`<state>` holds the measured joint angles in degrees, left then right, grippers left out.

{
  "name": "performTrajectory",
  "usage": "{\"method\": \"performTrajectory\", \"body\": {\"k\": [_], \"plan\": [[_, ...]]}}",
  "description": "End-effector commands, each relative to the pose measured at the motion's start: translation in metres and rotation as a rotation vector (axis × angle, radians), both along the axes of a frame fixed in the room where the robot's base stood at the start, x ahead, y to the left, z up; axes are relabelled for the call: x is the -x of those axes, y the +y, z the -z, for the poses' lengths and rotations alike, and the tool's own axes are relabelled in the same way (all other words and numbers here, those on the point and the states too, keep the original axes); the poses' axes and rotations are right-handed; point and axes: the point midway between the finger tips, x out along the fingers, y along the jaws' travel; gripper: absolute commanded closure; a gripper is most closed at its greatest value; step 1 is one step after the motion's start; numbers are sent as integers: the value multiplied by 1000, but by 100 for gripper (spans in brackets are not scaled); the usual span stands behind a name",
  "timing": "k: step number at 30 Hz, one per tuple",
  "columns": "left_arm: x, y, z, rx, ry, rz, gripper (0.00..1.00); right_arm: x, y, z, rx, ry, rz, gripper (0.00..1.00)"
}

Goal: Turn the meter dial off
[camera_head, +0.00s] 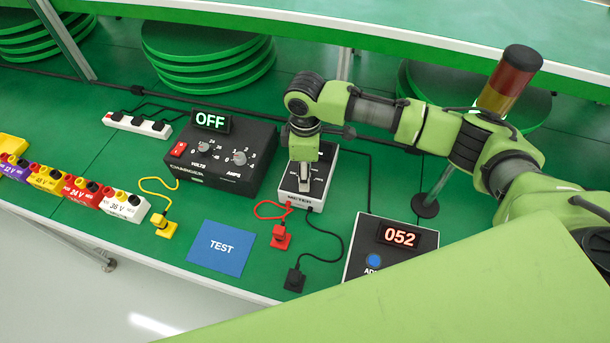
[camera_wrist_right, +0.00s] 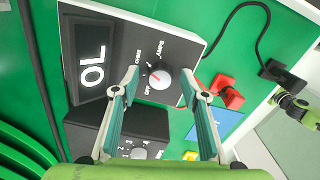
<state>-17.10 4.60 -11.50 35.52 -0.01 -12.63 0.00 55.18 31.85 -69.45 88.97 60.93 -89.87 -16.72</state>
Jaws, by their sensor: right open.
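The meter (camera_head: 316,196) is a grey-white box with a dark face, on the green bench beneath my right gripper (camera_head: 304,184). In the right wrist view the meter's face (camera_wrist_right: 118,38) shows a lit screen (camera_wrist_right: 91,58) reading "OL". I cannot tell exactly which label the mark points at. My right gripper is open in the right wrist view (camera_wrist_right: 159,84), a finger on either side of the dial, with gaps showing.
A black supply box (camera_head: 222,158) with an OFF screen stands left of the meter. A red plug (camera_head: 281,237), a black plug (camera_head: 294,280) and a blue TEST card (camera_head: 221,248) lie in front. A counter box (camera_head: 390,248) reading 052 and a signal tower (camera_head: 508,80) stand right.

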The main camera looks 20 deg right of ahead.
Motion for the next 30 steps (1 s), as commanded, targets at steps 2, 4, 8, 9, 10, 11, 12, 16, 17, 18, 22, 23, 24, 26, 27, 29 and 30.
{"method": "performTrajectory", "body": {"k": [2, 4, 8, 9, 10, 11, 12, 16, 17, 18, 22, 23, 24, 26, 27, 29, 30], "plan": [[-4, 0, 0, 0, -6, 0, 100, 0, 0, 0, 0, 0, 0, 59], [-4, 0, 0, 1, -7, 0, 100, 0, 0, 0, 0, 0, 0, 59], [-4, 0, 0, 1, -7, 0, 100, 0, 0, 0, 0, 0, 0, 67], [-4, 0, 0, 1, -7, 0, 100, 0, 0, 0, 0, 0, 0, 77], [-4, 0, 0, 0, -6, 0, 100, 0, 0, 0, 0, 0, 0, 85], [-4, 0, 0, 0, -6, 0, 100, 0, 0, 0, 0, 0, 0, 93], [-3, 0, 0, 0, -6, 0, 100, 0, 0, 0, 0, 0, 0, 98], [-2, 0, 0, 0, -3, -1, 100, 0, 0, 0, 0, 0, 0, 98], [-1, 0, 0, 1, -2, -1, 100, 0, 0, 0, 0, 0, -1, 98], [-1, 0, -1, 0, -1, -1, 100, 0, 0, 0, 0, 0, -4, 98], [1, 0, -3, 0, 1, -1, 100, 0, 0, -1, 0, 1, -25, 97], [1, 0, -5, 0, 1, -1, 100, 0, 0, -1, 0, 1, -35, 97], [1, 0, -6, 0, 1, -1, 100, 0, 0, -1, -1, 2, -48, 97], [1, 0, -9, 0, 2, -1, 100, 0, 1, -2, -2, 2, -76, 97], [2, 1, -12, 0, 2, -1, 100, 0, 1, -2, -2, 2, -99, 97], [2, 1, -16, 0, 2, -1, 100, 0, 1, -3, -2, 2, -138, 97], [2, 1, -18, 0, 2, -1, 100, 0, 1, -3, -1, 3, -167, 97]]}}
